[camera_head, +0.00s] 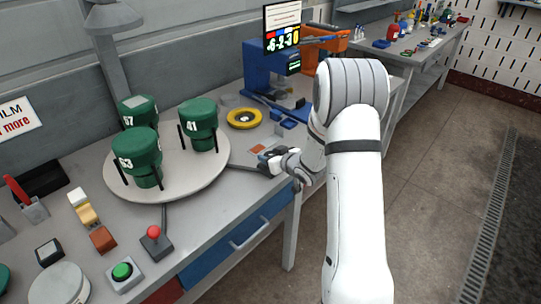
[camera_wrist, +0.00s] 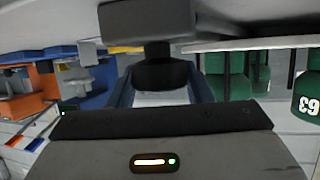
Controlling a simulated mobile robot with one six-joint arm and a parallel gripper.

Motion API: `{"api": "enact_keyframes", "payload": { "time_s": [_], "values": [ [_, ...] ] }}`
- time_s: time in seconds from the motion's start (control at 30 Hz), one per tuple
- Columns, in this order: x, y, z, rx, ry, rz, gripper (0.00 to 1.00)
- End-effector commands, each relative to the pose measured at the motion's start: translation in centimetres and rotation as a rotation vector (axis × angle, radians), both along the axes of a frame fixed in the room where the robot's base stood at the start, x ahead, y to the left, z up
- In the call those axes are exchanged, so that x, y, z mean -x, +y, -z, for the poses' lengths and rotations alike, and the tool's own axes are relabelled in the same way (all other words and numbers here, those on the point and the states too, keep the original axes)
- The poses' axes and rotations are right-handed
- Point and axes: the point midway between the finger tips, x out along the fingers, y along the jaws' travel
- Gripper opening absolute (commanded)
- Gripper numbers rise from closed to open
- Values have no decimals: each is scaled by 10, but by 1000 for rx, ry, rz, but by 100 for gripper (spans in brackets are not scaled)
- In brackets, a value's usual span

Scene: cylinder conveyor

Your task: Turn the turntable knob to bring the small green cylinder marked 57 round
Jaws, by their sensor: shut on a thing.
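The round grey turntable (camera_head: 190,178) carries three green cylinders between black posts. The small green cylinder marked 57 (camera_head: 138,112) stands at the back left, partly behind the cylinder marked 63 (camera_head: 138,157) at the front. The cylinder marked 41 (camera_head: 198,125) stands at the right. My gripper (camera_head: 270,162) is low at the turntable's right side, at the end of a rod from the turntable. In the wrist view it is shut on the dark turntable knob (camera_wrist: 160,75). The cylinder 63 also shows upside down there (camera_wrist: 308,97).
A red-topped joystick (camera_head: 154,236) and a green button (camera_head: 122,272) sit at the bench's front. A yellow ring (camera_head: 244,118) and a blue machine (camera_head: 262,68) stand behind my gripper. Floor at the right is clear.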

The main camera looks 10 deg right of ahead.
Motion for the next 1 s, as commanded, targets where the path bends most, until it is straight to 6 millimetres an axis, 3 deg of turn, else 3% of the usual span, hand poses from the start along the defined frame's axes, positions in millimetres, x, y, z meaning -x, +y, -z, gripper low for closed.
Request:
{"api": "enact_keyframes", "payload": {
  "time_s": [0.5, 1.0],
  "values": [
    [0, 0, -2, 0, 1, -394, 23],
    [0, -1, 0, 0, 3, -552, 23]
  ]
}}
